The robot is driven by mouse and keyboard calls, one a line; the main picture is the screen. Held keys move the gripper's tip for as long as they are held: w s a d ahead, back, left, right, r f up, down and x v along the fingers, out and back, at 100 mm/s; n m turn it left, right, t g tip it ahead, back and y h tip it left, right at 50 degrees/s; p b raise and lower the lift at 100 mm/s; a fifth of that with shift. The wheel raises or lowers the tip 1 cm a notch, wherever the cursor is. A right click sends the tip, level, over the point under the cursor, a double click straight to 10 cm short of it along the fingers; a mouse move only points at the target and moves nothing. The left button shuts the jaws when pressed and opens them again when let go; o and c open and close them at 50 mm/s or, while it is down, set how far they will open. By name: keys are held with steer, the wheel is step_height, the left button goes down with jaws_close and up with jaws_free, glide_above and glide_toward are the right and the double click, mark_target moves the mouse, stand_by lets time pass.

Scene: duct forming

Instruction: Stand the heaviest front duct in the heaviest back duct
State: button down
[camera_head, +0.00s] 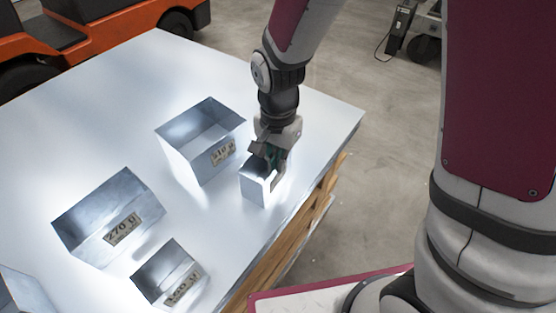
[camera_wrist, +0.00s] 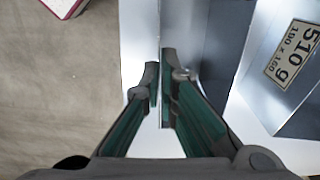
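The small front duct at right (camera_head: 254,188) stands on the table near its right edge; its label is out of sight. My gripper (camera_head: 268,160) is above it, pointing down. In the wrist view my gripper (camera_wrist: 160,80) has a finger on each side of one thin duct wall (camera_wrist: 140,35), closed onto it. The larger back duct marked 510 g (camera_head: 175,158) stands open-topped just left of it, also in the wrist view (camera_wrist: 250,80). A back duct marked 270 g (camera_head: 85,232) is farther left. Another small front duct (camera_head: 150,284) has a label that is hard to read.
A further duct (camera_head: 14,292) is cut off at the lower left. The metal table (camera_head: 110,110) is clear at the back, and its right edge is close to the held duct. An orange vehicle (camera_head: 100,30) stands beyond the table.

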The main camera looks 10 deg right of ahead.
step_height(320, 180, up, 9)
steer(key=p, duration=0.6)
steer(key=shift+p, duration=0.35)
steer(key=shift+w, duration=0.1)
stand_by(1.0)
